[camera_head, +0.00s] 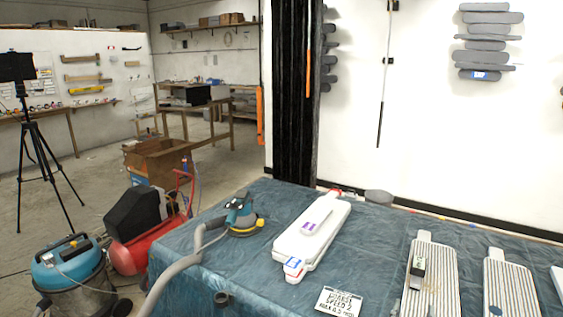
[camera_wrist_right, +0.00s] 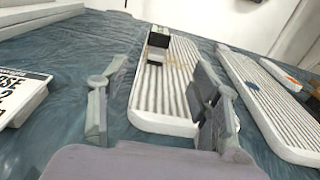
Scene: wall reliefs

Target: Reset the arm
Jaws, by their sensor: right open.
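My right gripper (camera_wrist_right: 155,108) shows in the right wrist view with its two grey fingers spread apart and nothing between them. A small dark and pale block (camera_wrist_right: 158,40) rests on that panel, beyond the fingers. I cannot tell whether the fingers touch the panel. My left gripper is not in view.
A blue-covered table (camera_head: 250,290) holds a sander (camera_head: 240,212) with a grey hose, a white board (camera_head: 312,232), a lettered sign (camera_head: 339,302) and a second ribbed panel (camera_head: 511,285). A vacuum (camera_head: 70,268), compressor (camera_head: 135,235) and tripod (camera_head: 35,140) stand left.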

